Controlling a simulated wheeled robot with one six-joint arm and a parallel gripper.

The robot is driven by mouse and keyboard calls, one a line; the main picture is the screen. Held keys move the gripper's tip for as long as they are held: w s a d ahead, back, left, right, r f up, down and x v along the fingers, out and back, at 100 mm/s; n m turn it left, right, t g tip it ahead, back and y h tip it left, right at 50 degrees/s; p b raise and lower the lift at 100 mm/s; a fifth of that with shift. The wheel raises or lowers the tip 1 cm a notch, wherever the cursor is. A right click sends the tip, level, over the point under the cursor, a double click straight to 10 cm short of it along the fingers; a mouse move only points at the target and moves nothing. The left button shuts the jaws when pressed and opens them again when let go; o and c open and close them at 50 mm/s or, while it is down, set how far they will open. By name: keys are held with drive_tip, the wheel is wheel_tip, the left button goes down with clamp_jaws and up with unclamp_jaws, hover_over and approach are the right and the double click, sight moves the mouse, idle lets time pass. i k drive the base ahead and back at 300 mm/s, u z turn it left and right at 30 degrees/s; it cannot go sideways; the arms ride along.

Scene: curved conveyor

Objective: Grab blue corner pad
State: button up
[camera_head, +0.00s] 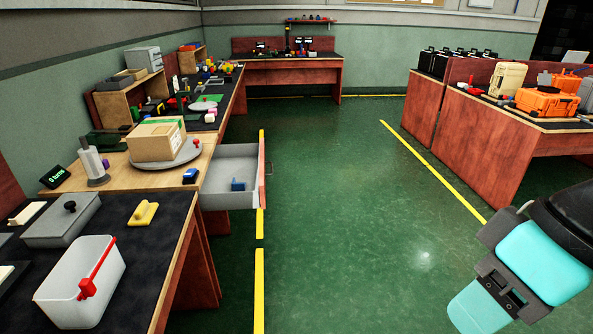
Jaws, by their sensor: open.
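A small blue piece (237,185), which looks like the corner pad, lies inside the open grey drawer (228,161) under the wooden bench on the left. A second, darker blue item (190,176) with a pale top sits on the bench edge just left of the drawer; its exact shape is too small to tell. Part of my teal and grey arm shows at the lower right, far from the drawer across the open floor. My gripper's fingertips are not in view.
A cardboard box (157,140) stands on a round grey turntable (165,165). A white bin with a red handle (80,282), a lidded grey box (62,220) and a yellow block (143,213) sit on the near dark bench. The green floor between benches is clear.

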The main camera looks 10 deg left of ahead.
sight(235, 187)
drive_tip(key=z, duration=0.25)
drive_tip(key=i, duration=1.5)
drive_tip(key=u, duration=0.6)
drive_tip(key=i, duration=0.9)
drive_tip(key=u, duration=1.25)
drive_tip(key=i, duration=0.55)
drive_tip(key=u, duration=0.55)
